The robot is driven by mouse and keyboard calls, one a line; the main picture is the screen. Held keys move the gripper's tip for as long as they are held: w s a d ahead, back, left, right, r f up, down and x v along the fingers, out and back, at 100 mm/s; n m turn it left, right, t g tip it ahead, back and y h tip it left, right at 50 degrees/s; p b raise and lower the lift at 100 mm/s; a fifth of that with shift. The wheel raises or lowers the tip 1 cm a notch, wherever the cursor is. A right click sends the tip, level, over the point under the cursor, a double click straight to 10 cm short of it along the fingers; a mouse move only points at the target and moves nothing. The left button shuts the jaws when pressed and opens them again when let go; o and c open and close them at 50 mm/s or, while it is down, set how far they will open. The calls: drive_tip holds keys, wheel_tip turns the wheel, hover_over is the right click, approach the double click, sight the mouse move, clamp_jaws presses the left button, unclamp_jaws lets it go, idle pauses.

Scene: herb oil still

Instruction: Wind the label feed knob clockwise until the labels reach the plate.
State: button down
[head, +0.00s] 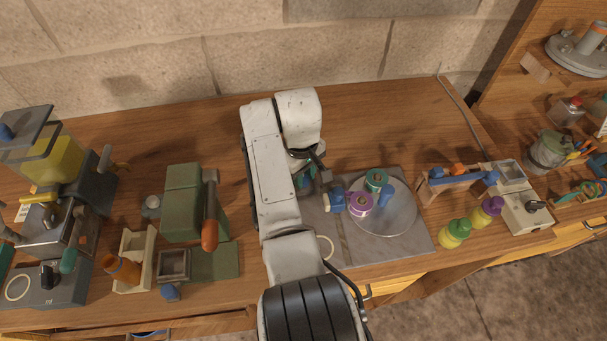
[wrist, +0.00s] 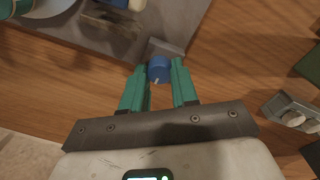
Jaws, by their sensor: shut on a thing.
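In the wrist view a blue knob (wrist: 159,69) with a white mark stands on a small grey bracket (wrist: 166,47) at the edge of a grey base plate (wrist: 112,40). The two green fingers of my gripper (wrist: 160,84) are closed on its sides. In the head view my gripper (head: 306,179) is partly hidden by my arm, which also covers the knob. The grey base plate (head: 408,237) carries a round metal disc (head: 398,213) with a purple spool (head: 360,204) and a green spool (head: 376,179). I cannot make out the labels.
A green press (head: 183,200) with an orange-tipped lever stands left of my arm. Yellow and purple-capped bottles (head: 455,234) and a small wooden rack (head: 447,185) stand right of the base plate. The table behind my arm is mostly clear.

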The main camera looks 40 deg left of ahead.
drive_tip(key=m+b, duration=0.1)
drive_tip(key=m, duration=0.3)
drive_tip(key=shift+m, duration=0.3)
drive_tip(key=m, duration=0.3)
drive_tip(key=shift+a+m+b, duration=0.1)
drive_tip(key=shift+m+b, duration=0.2)
drive_tip(key=m, duration=0.3)
drive_tip(key=shift+w+m+h+b, duration=0.1)
drive_tip(key=shift+m+h+b, duration=0.2)
drive_tip(key=shift+b, duration=0.05)
drive_tip(key=shift+m+g+b, duration=0.3)
drive_tip(key=shift+m+b, duration=0.05)
drive_tip(key=shift+m, duration=1.55)
drive_tip(key=c, duration=0.9)
unclamp_jaws()
drive_tip(key=shift+o, duration=0.2)
